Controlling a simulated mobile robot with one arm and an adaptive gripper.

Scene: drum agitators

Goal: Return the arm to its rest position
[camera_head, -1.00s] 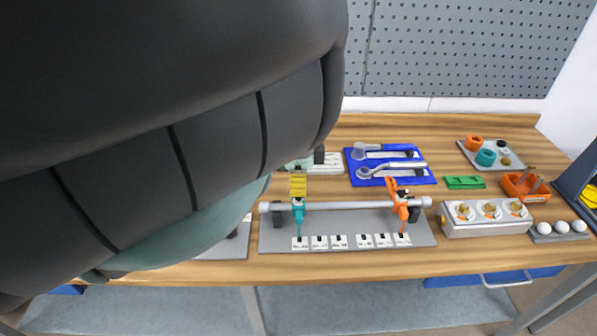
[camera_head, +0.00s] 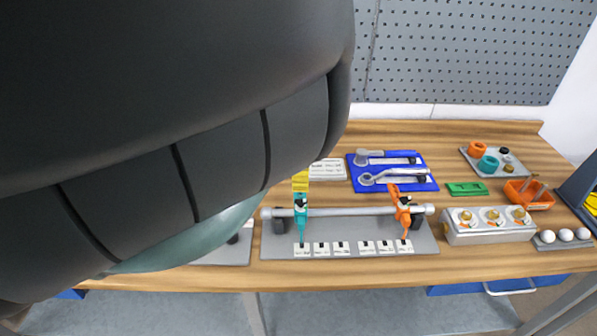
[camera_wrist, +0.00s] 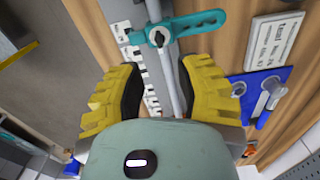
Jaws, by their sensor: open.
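My gripper (camera_wrist: 162,90) shows in the wrist view with its two yellow and black fingers spread wide and nothing between them. Beyond the fingers are the rail (camera_wrist: 168,65) and the teal agitator handle (camera_wrist: 178,30). In the head view a large dark part of my own arm fills the left half. A small yellow piece, apparently a fingertip, shows just above the teal handle (camera_head: 301,215). An orange handle (camera_head: 402,208) sits on the same rail (camera_head: 350,211), to the right. Both handles hang over the row of labels on the grey plate (camera_head: 350,245).
A blue tray with wrenches (camera_head: 392,184) lies behind the rail. To the right are a white box with knobs (camera_head: 488,236), an orange bin (camera_head: 528,203), a green block (camera_head: 467,189) and white balls (camera_head: 565,235). A grey pegboard (camera_head: 460,55) stands behind the wooden bench.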

